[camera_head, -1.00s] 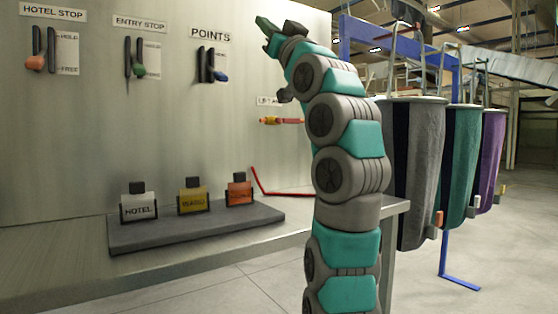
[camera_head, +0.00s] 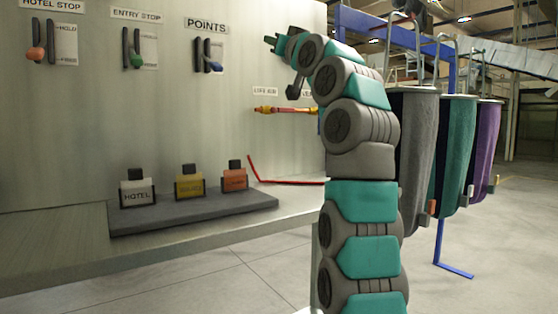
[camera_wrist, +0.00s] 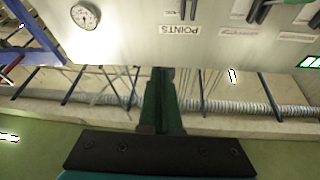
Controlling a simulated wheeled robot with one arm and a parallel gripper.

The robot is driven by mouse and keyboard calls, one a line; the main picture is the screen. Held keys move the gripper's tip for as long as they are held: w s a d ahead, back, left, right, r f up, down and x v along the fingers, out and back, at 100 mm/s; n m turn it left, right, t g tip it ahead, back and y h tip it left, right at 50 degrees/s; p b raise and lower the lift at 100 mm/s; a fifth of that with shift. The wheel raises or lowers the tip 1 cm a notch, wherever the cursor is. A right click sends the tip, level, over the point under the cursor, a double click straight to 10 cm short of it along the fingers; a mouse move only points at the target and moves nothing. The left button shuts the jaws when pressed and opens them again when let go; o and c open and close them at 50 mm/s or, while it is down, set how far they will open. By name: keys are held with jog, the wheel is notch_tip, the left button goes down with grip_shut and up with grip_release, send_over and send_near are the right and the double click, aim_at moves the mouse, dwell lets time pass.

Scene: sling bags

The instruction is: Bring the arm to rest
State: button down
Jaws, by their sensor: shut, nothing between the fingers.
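My arm stands raised at the right of the head view, bent at its upper joints. My gripper (camera_head: 272,42) is at its upper end, pointing left in front of the panel, to the right of the POINTS lever. In the wrist view my gripper (camera_wrist: 162,80) shows its fingers together with nothing between them. That view is upside down, with the POINTS label (camera_wrist: 180,30) near the top. The gripper touches nothing that I can see.
The panel carries the HOTEL STOP lever (camera_head: 37,53), the ENTRY STOP lever (camera_head: 136,60) and the POINTS lever (camera_head: 213,67). Tagged blocks stand on a grey tray (camera_head: 200,218). A red bar (camera_head: 290,183) lies behind. Grey (camera_head: 415,150), teal (camera_head: 455,150) and purple (camera_head: 483,150) bags hang at right.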

jog(key=w+d+f+m+g+h, duration=0.1)
jog(key=w+f+g+h, duration=0.1)
jog(key=f, duration=0.5)
jog(key=w+d+f+m+g+h, duration=0.1)
jog(key=w+f+g+h, duration=0.15)
jog(key=f, duration=0.55)
jog(key=s+d+f+g+h, duration=0.1)
jog(key=s+f+g, duration=0.15)
jog(key=f, duration=0.45)
jog(key=s+d+f+m+g+h+b, duration=0.1)
jog(key=s+d+f+g, duration=0.15)
jog(key=f, duration=0.45)
jog(key=s+f+g, duration=0.1)
jog(key=s+f, duration=0.3)
jog(key=f, duration=0.2)
jog(key=s+d+f+g+h, duration=0.1)
jog(key=s+d+f+g, duration=0.2)
jog(key=s+f, duration=0.9)
jog(key=s+d+f+g+h, duration=0.1)
jog(key=s+d+f+g, duration=0.3)
jog(key=s+f, duration=0.8)
jog(key=s+d+f+m+g+h+b, duration=0.1)
jog(key=s+d+f+g+h, duration=0.1)
jog(key=s+f, duration=1)
jog(key=s+d+g, duration=0.1)
jog(key=s+g, duration=0.1)
jog(key=s, duration=0.6)
jog(key=shift+d+f, duration=0.25)
jog(key=shift+d, duration=0.15)
